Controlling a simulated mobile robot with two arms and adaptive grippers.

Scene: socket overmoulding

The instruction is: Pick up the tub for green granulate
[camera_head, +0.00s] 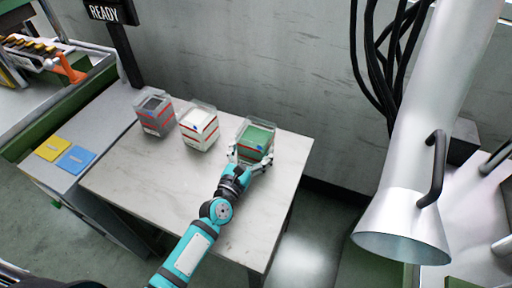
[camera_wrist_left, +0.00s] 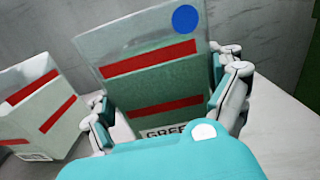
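The tub for green granulate (camera_head: 257,137) is a clear box with green contents, red stripes and a blue dot. It stands upright at the back right of the marble-topped table. In the left wrist view the tub (camera_wrist_left: 155,88) fills the middle, and its label, partly hidden by my gripper, reads "GREE". My left gripper (camera_head: 251,162) is at the tub's near side. In the wrist view the spread fingers of the left gripper (camera_wrist_left: 165,100) lie along both sides of the tub, very close to its walls; firm contact does not show. My right gripper is not in view.
A white tub (camera_head: 199,129) and a grey tub (camera_head: 155,116) stand to the left on the table (camera_head: 140,178). Yellow (camera_head: 53,148) and blue (camera_head: 76,159) plates lie on a side bench. A wall is behind. The table's front is clear apart from my arm.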

